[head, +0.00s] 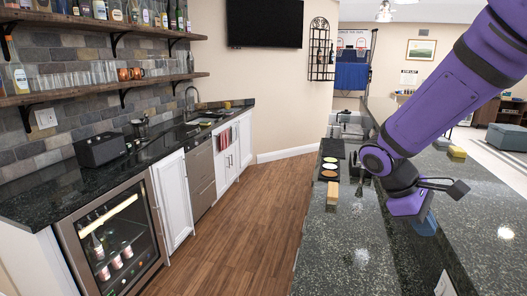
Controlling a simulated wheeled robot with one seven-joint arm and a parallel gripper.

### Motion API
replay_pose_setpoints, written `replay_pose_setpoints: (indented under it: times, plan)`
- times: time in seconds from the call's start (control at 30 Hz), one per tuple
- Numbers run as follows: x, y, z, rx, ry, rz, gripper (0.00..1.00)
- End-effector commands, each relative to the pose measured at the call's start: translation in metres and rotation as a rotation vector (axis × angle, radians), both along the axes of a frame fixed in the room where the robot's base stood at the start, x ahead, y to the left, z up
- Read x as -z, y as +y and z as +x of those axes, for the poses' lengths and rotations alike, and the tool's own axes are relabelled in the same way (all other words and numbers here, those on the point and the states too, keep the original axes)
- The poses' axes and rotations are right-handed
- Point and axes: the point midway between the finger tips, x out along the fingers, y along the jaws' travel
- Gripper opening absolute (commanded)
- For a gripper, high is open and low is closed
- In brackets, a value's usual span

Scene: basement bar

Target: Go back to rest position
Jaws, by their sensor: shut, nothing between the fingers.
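My gripper (408,206) is in the head view, at the end of my purple arm, low over the dark speckled counter (345,250) on the right. It is shut and empty. Its fingertips are hard to make out at this size. A small blue object (426,224) shows just below and to the right of the gripper; I cannot tell whether they touch. My arm reaches down from the top right corner, bent at the wrist, and hides part of the counter behind it.
A dark tray with round pale items (330,162) and a wooden-coloured block (333,193) lie left of my gripper on the counter. A yellow sponge-like block (457,152) lies further back. Wooden floor (245,235) is clear between this counter and the sink counter (150,150).

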Motion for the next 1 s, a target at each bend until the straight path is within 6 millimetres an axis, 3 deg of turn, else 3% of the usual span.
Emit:
replay_pose_setpoints:
  times: [0.1, 0.5, 1.0]
  plan:
    - [-0.022, 0.0, -0.017, 0.077, -0.109, 0.073, 0.0]
    - [-0.079, 0.007, -0.074, 0.323, -0.453, 0.313, 0.0]
    - [-0.127, 0.024, -0.138, 0.565, -0.837, 0.591, 0.0]
